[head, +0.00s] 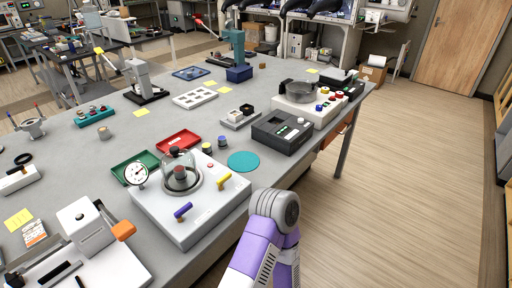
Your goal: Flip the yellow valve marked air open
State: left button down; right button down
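The yellow valve handle (224,181) sits on the top of a white box (155,208), near its right side. It lies at a slant; its marking is too small to read. A purple valve handle (183,211) is on the same box, nearer the front. A clear dome (181,172) covers a dark and red object between the valves and a round gauge (136,173). One of my arms, purple with a grey joint, rises at the bottom centre, just right of the box and apart from the yellow handle. Neither gripper shows.
A teal disc (243,162) and small yellow and blue capped jars lie behind the box. A green tray (134,167) and red tray (178,142) stand behind it. A dark grey device (282,132) stands to the right. Open floor (400,200) lies right of the table.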

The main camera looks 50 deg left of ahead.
aim_at(220, 181)
jog(key=i, duration=2.35)
jog(key=u, duration=3.95)
